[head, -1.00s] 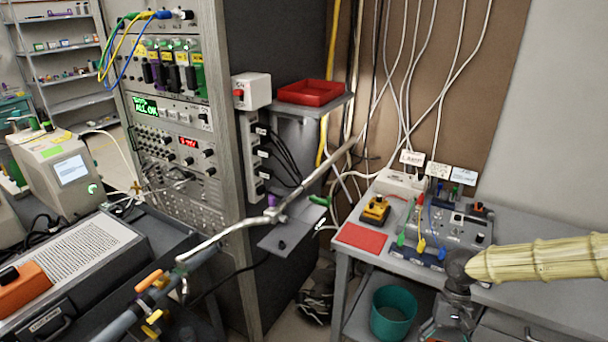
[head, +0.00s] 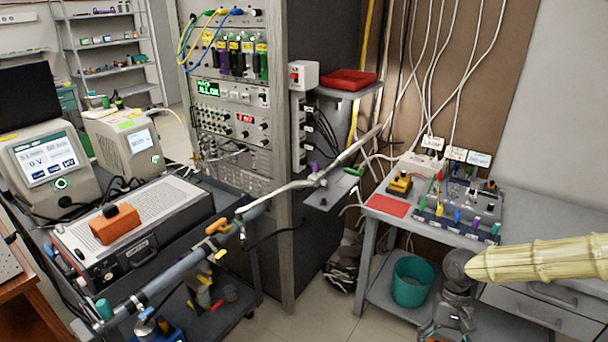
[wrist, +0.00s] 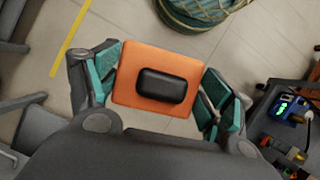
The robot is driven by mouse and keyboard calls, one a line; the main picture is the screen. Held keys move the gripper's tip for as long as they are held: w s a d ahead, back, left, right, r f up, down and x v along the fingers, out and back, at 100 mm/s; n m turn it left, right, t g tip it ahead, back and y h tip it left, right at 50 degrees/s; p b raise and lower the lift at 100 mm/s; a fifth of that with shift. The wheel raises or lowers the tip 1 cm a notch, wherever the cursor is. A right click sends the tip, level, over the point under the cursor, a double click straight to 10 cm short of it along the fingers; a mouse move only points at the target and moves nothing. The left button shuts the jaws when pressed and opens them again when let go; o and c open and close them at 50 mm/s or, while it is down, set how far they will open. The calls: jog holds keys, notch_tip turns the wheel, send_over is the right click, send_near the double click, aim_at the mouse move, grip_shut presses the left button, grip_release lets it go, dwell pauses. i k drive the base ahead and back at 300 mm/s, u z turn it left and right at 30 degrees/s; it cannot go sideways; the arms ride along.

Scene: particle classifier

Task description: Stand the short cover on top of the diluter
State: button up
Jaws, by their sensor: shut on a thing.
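My gripper (wrist: 162,75) is shut on an orange square piece with a black rounded knob, which I take for the short cover (wrist: 128,88). The teal finger pads press its left and right sides, above the floor. In the head view my arm comes in from the right; its lower end is cut off at the bottom edge and the held piece does not show. A similar orange block with a black knob (head: 115,225) sits on a grey box with a pale perforated top (head: 160,205) on the left cart. I cannot tell which apparatus is the diluter.
A metal tube assembly (head: 280,190) reaches across from the left cart toward the rack (head: 230,110). A grey bench (head: 375,218) with a control box stands on the right, a teal bin (head: 411,282) on its lower shelf.

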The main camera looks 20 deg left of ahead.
aim_at(173, 199)
jog(key=u, duration=1.8)
jog(key=i, duration=0.4)
